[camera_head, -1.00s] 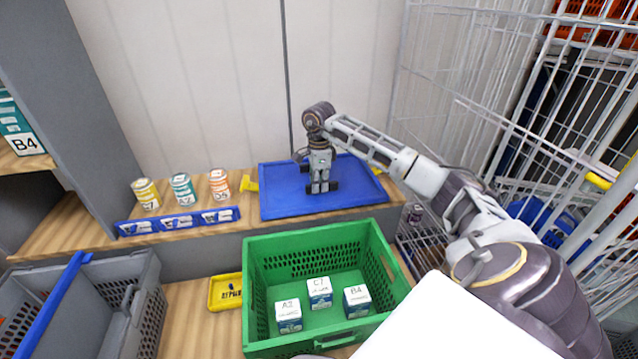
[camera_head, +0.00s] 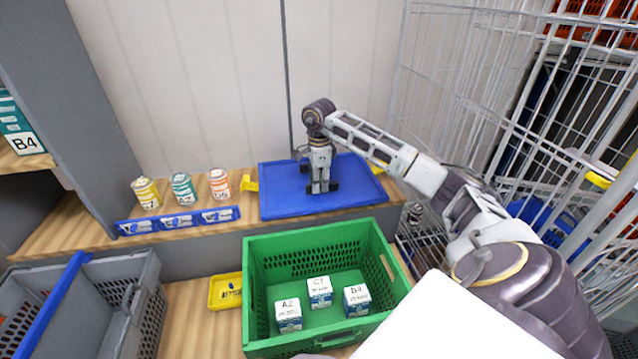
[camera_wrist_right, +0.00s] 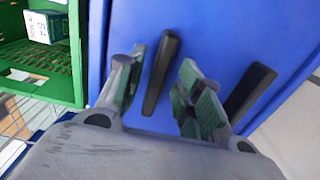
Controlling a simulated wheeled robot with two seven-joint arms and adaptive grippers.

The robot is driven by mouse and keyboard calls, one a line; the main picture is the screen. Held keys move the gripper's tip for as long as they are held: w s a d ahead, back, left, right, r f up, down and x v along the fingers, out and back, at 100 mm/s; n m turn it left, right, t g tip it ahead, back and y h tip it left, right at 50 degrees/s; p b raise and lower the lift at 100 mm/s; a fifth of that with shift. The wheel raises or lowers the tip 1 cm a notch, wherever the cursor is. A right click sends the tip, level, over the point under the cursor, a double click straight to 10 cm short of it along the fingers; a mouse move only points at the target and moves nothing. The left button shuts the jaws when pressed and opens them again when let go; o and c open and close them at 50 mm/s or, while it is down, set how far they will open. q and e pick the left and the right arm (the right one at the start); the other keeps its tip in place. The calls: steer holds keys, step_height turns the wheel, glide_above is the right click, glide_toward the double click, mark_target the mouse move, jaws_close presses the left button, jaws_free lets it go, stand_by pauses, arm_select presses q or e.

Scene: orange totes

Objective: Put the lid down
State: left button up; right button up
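The blue lid (camera_head: 285,204) lies flat on the wooden shelf behind the green crate. It carries two dark bars, which also show on the blue surface (camera_wrist_right: 215,45) in the right wrist view. My right gripper (camera_head: 320,188) points down over the middle of the lid. In the right wrist view, the fingers of my right gripper (camera_wrist_right: 160,95) are spread on either side of one dark bar (camera_wrist_right: 161,72), with gaps visible. The second dark bar (camera_wrist_right: 250,92) is outside the fingers, to the right. Whether the fingertips touch the lid is unclear. My left gripper is not seen.
The green crate (camera_head: 305,240) in front holds three labelled boxes. Several cans stand left of the lid behind blue labels (camera_head: 180,222). A yellow tray (camera_head: 226,291) and grey totes (camera_head: 145,300) are at left. A wire cage (camera_head: 470,70) stands close on the right.

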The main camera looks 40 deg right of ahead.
step_height(320, 180, up, 11)
stand_by(0.8)
steer(key=shift+r, duration=0.1)
steer(key=shift+s, duration=0.1)
stand_by(0.5)
